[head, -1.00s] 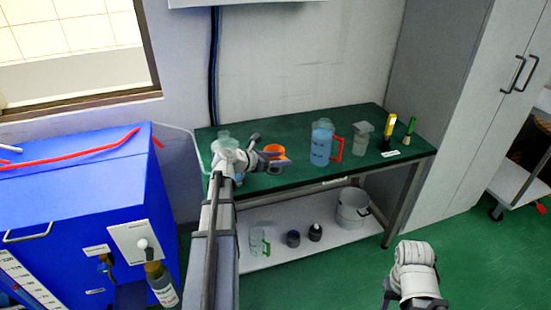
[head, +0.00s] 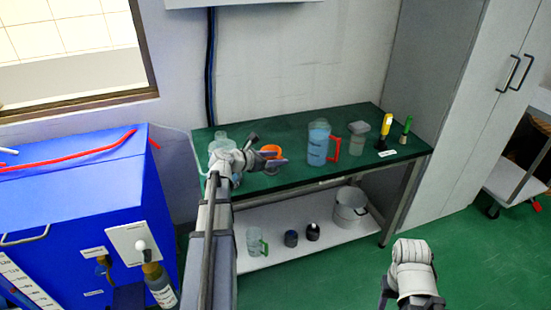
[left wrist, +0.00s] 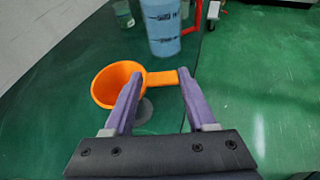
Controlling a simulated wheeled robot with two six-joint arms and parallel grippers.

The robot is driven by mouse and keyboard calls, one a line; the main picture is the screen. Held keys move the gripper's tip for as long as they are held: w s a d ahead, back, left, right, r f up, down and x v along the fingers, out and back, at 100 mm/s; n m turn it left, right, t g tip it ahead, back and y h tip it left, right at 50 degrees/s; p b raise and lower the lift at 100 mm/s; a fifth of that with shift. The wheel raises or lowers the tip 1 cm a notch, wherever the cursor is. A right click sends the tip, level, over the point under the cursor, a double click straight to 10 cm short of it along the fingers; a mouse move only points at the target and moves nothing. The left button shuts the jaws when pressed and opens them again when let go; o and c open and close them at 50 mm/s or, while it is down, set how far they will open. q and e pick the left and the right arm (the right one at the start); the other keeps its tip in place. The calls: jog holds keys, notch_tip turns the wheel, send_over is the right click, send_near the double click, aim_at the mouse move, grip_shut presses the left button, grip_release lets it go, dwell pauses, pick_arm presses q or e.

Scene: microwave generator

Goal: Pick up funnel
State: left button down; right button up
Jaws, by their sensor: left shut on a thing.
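The orange funnel (head: 271,150) is at the green table's left half. In the left wrist view the funnel (left wrist: 118,84) shows its round open mouth to the left, with its flat handle (left wrist: 160,77) reaching right between my fingers. My left gripper (head: 265,161) is shut on this handle; the fingers also show in the left wrist view (left wrist: 160,78). I cannot tell whether the funnel is clear of the table. My right arm (head: 412,268) is at the lower right, away from the table, and its fingers are mostly out of sight.
A blue-filled jug (head: 318,143) with a red handle stands right of the funnel. A clear beaker (head: 358,138) and yellow (head: 385,130) and green-handled (head: 405,130) tools are farther right. Clear glassware (head: 221,146) stands behind my left arm. The lower shelf (head: 290,235) holds several vessels.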

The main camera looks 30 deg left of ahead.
notch_tip(320, 180, up, 10)
jog(key=p, duration=0.9)
jog(key=shift+f, duration=0.15)
jog(key=shift+s, duration=0.1)
